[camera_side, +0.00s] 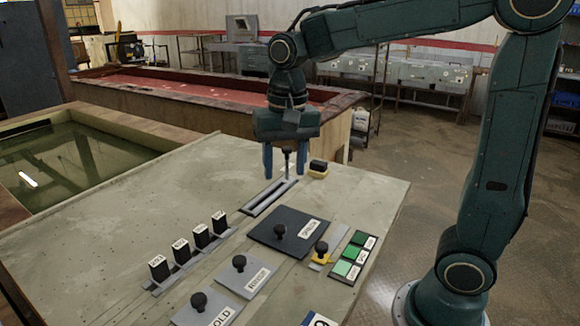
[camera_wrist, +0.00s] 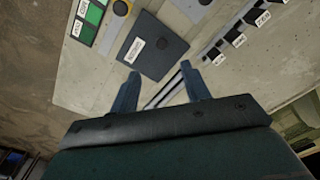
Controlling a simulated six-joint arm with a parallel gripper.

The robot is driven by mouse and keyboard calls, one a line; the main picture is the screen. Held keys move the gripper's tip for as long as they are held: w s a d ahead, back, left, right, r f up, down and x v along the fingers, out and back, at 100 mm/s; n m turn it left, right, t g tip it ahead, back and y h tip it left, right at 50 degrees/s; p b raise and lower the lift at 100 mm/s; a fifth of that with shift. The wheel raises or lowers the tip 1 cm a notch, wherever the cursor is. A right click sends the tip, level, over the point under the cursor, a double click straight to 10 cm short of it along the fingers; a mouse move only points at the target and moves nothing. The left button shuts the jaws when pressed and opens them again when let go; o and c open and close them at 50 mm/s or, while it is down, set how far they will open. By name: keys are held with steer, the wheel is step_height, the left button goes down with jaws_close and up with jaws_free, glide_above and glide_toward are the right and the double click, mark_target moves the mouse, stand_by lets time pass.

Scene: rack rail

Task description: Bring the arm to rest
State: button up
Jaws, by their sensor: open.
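My arm, dark green, reaches in from the right in the side view. My gripper (camera_side: 286,160) points down above the far part of the grey table (camera_side: 130,205), over the far end of a slotted rail (camera_side: 268,197). Its two blue fingers are apart. In the wrist view my gripper (camera_wrist: 158,90) shows the same spread fingers with nothing held between them, and the slotted rail (camera_wrist: 165,92) lies below the gap. A thin grey stem shows between the fingers in the side view; I cannot tell what it belongs to.
Nearer are a dark knobbed plate (camera_side: 289,232), grey knobbed plates (camera_side: 247,277), several black labelled blocks (camera_side: 180,251) and a green-striped panel (camera_side: 353,256). A water tank (camera_side: 70,160) adjoins at left. The table's left part is clear.

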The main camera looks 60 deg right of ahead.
steer(key=s+n+t, duration=0.5)
steer(key=s+n, duration=0.3)
steer(key=s, duration=0.7)
steer(key=shift+s+d, duration=0.2)
steer(key=shift+d, duration=0.15)
stand_by(0.5)
